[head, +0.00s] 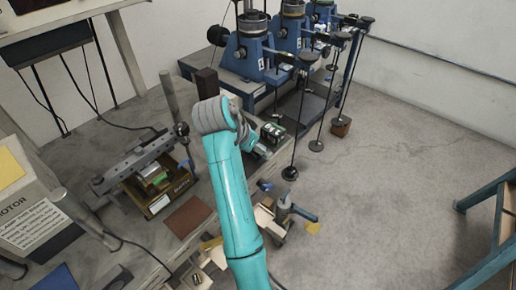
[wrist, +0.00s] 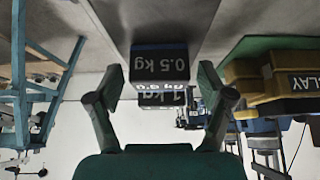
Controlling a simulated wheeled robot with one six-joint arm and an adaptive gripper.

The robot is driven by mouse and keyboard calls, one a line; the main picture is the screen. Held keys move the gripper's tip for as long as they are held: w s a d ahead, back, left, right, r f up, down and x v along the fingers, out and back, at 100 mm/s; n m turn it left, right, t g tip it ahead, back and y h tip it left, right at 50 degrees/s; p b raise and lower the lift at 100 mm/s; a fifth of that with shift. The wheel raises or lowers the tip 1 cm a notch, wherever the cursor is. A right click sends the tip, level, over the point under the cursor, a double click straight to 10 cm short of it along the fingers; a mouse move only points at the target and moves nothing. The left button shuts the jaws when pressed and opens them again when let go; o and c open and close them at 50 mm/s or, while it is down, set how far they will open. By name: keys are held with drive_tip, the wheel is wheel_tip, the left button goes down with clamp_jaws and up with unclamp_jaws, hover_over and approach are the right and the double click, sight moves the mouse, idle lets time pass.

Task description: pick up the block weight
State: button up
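In the wrist view, which looks upside down, a dark block weight marked "0.5 kg" (wrist: 160,63) sits ahead of my gripper (wrist: 161,82), roughly centred between the fingers. A second dark block marked "1 kg" (wrist: 162,97) appears directly below it in the picture. My gripper's two fingers are spread wide, with clear gaps on both sides of the blocks and no visible contact. In the head view my teal arm reaches over the bench, and my gripper (head: 264,143) is at the bench edge, small and partly hidden by the wrist.
Blue machines (head: 250,50) stand behind, with thin rods and dark weights (head: 290,173) hanging at the right. A metal rail (head: 135,160) and a brown plate (head: 187,216) are on the bench to the left. Open floor (head: 400,150) lies to the right, before a blue frame (head: 490,200).

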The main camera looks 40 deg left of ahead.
clamp_jaws()
